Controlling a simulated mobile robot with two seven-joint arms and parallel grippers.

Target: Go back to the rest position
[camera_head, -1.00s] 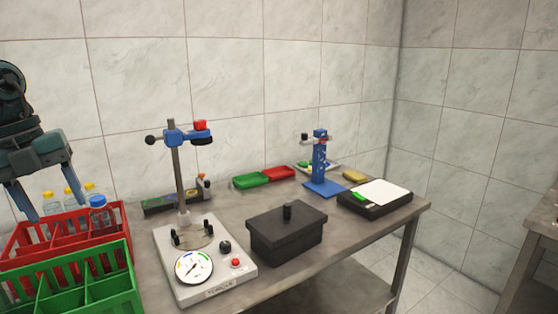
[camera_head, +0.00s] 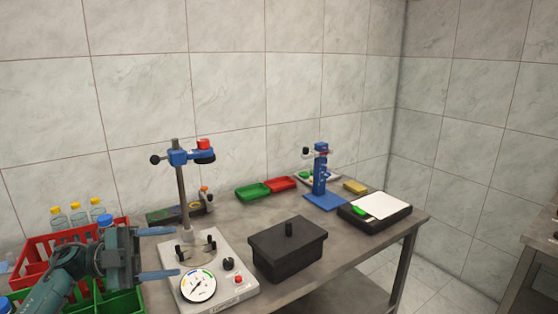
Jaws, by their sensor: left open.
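My left gripper (camera_head: 160,251) is at the lower left in the head view. Its two blue fingers point right and are spread apart, with nothing seen between them. It hangs in front of the red crate (camera_head: 36,277) and the green crate (camera_head: 122,304), hiding parts of both. The fingertips show in front of the left edge of the torque tester (camera_head: 222,287); I cannot tell whether they touch it. My right gripper does not show.
Several yellow-capped bottles (camera_head: 78,216) and a blue-capped bottle (camera_head: 105,221) stand by the red crate. A black lidded box (camera_head: 287,252), a blue stand (camera_head: 321,185), green (camera_head: 253,193) and red (camera_head: 281,184) trays and a scale (camera_head: 374,210) occupy the table (camera_head: 340,244).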

